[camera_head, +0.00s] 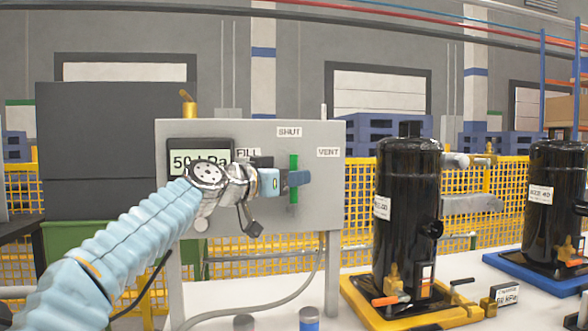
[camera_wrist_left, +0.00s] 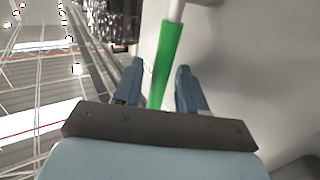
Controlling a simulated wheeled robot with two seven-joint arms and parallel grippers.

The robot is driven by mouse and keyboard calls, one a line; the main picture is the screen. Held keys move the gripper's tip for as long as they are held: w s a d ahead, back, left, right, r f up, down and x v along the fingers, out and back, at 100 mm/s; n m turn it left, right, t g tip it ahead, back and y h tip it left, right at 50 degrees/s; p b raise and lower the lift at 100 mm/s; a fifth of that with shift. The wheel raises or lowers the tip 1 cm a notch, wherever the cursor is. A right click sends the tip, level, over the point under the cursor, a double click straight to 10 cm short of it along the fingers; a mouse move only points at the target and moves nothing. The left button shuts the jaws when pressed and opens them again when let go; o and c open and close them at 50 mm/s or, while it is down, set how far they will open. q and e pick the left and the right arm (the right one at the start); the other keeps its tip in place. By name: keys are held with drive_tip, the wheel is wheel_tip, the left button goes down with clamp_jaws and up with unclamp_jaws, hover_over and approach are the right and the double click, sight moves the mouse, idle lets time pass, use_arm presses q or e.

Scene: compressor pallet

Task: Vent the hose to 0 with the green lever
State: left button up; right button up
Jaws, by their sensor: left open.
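The green lever (camera_head: 294,166) stands upright on the grey panel (camera_head: 300,222), below the SHUT label (camera_head: 289,132) and between the FILL and VENT (camera_head: 328,152) labels. My left gripper (camera_head: 298,179) is at the lever, its fingers open. In the left wrist view the green lever (camera_wrist_left: 168,50) runs between the two blue fingers (camera_wrist_left: 158,72), with a gap visible on each side. The panel's display (camera_head: 186,160) reads about 50 kPa, partly hidden by my left wrist. A grey hose (camera_head: 270,303) curves down from the panel. My right gripper is out of view.
A black compressor (camera_head: 405,200) stands on a yellow pallet (camera_head: 362,300) to the right, another (camera_head: 553,190) on a blue pallet (camera_head: 540,272). A small gauge (camera_head: 507,295) sits between them, its figure hard to read. A yellow fence (camera_head: 470,215) runs behind. The space just right of the lever looks clear.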

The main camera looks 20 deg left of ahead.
use_arm(q)
drive_tip(key=shift+w+d, duration=0.15)
drive_tip(key=shift+w, duration=0.25)
drive_tip(key=shift+c, duration=0.5)
clamp_jaws()
